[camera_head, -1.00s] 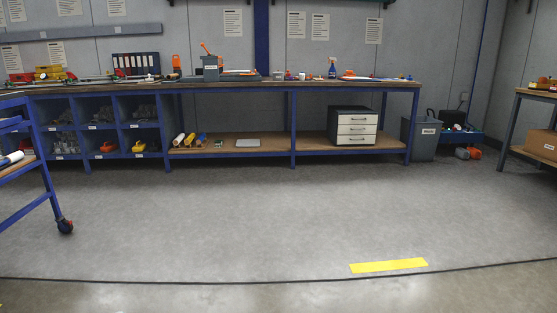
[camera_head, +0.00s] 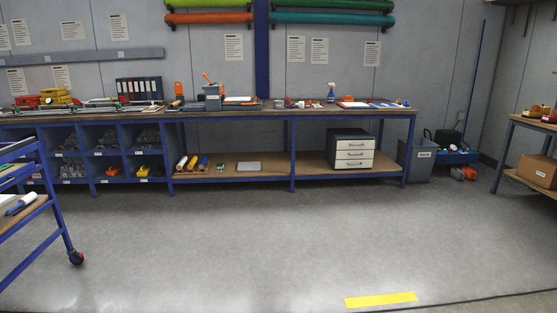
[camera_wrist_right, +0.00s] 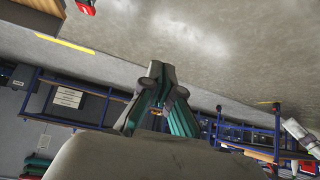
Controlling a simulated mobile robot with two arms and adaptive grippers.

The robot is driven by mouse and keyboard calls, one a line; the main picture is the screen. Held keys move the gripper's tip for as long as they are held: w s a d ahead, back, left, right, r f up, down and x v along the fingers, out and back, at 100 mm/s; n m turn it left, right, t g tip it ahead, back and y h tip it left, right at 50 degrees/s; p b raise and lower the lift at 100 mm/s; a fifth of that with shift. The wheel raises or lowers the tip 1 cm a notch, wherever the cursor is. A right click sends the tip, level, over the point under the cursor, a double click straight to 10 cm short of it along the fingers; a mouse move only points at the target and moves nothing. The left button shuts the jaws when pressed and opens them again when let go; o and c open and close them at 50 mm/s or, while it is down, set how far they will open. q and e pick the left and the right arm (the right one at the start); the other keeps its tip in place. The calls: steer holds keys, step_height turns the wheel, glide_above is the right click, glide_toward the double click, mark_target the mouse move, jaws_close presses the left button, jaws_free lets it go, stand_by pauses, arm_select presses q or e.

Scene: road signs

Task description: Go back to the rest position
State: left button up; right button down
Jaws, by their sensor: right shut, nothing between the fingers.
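My right gripper (camera_wrist_right: 158,100) shows in the right wrist view. Its dark and teal fingers are closed together with nothing between them, above open grey floor. Neither gripper shows in the head view. My left gripper is not clearly visible in any frame. No road sign is clearly visible.
A long workbench (camera_head: 230,179) with blue legs stands along the back wall, with a drawer unit (camera_head: 353,151) on its lower shelf. A blue wheeled trolley (camera_head: 62,222) is at the left and another table (camera_head: 533,125) at the right. The floor (camera_head: 250,235) between is clear, with a yellow strip (camera_head: 380,299).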

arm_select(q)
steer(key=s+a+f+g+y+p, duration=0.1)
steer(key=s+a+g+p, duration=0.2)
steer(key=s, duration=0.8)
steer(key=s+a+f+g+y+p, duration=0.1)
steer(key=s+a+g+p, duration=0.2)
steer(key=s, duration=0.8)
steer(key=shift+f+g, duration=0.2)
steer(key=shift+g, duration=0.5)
arm_select(e)
steer(key=s+d+f+g+h, duration=0.1)
steer(key=s+d+g, duration=0.2)
steer(key=s, duration=0.8)
steer(key=s+d+f+g+h, duration=0.1)
steer(key=s+d+g, duration=0.2)
steer(key=s, duration=0.8)
steer(key=shift+f+g, duration=0.2)
steer(key=shift+g, duration=0.5)
